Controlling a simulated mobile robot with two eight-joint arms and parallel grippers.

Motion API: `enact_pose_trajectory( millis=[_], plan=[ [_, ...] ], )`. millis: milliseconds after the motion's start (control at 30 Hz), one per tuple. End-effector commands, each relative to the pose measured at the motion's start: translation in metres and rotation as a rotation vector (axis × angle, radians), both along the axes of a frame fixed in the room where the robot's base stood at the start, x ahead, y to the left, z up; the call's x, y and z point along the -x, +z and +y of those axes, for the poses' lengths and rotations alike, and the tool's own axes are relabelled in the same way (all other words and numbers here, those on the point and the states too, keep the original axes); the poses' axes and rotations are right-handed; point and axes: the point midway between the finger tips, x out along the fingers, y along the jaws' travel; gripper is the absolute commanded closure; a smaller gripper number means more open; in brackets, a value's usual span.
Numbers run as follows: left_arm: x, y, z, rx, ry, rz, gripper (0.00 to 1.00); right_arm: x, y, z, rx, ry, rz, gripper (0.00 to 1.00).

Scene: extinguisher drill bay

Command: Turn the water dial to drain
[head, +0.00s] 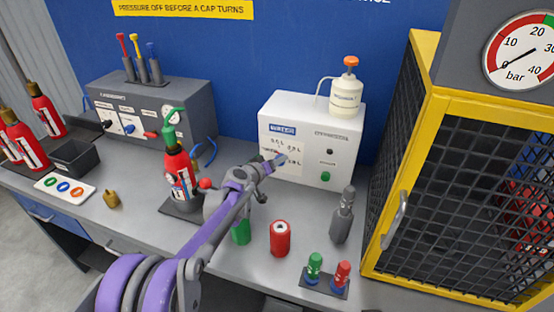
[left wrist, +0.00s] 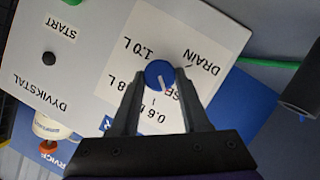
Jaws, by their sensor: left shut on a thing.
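The water dial (left wrist: 160,74) is a round blue knob with a white mark, on the white panel (left wrist: 90,60) with printed labels 1.0 L, 0.6 L and DRAIN around it. The mark points toward the bottom of the left wrist view, away from the DRAIN label (left wrist: 202,62). My left gripper (left wrist: 160,80) is shut on the dial, one finger on each side. In the head view my left gripper (head: 280,160) reaches the front of the white WATER box (head: 330,160) and covers the dial. My right gripper is not in view.
A red can (head: 280,239), a grey bottle-shaped thing (head: 343,216) and a small rack with green and red pieces (head: 325,284) stand in front of the box. A red extinguisher (head: 180,175) stands left of my arm. A yellow-framed cage (head: 440,180) closes the right side.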

Motion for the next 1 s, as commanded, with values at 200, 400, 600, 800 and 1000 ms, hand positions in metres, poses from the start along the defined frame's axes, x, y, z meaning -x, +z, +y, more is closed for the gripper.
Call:
enact_pose_trajectory(
  millis=[200,400,600,800,1000],
  plan=[
    [-0.0003,-0.0004,0.0005,0.032,0.001,0.010,1.00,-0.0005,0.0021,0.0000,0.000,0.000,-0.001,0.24],
    [-0.0001,-0.0007,0.0005,0.032,0.001,0.011,1.00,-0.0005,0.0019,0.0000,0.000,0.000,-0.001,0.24],
    [-0.0001,-0.0008,0.0004,0.031,0.001,0.011,0.45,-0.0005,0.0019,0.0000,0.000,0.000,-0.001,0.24],
    [-0.0001,-0.0007,0.0004,0.031,0.001,0.011,0.24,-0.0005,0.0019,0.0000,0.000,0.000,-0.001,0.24],
    [-0.0001,0.0001,0.0004,0.031,0.001,0.011,0.24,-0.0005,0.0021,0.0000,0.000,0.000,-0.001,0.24]
  ],
)
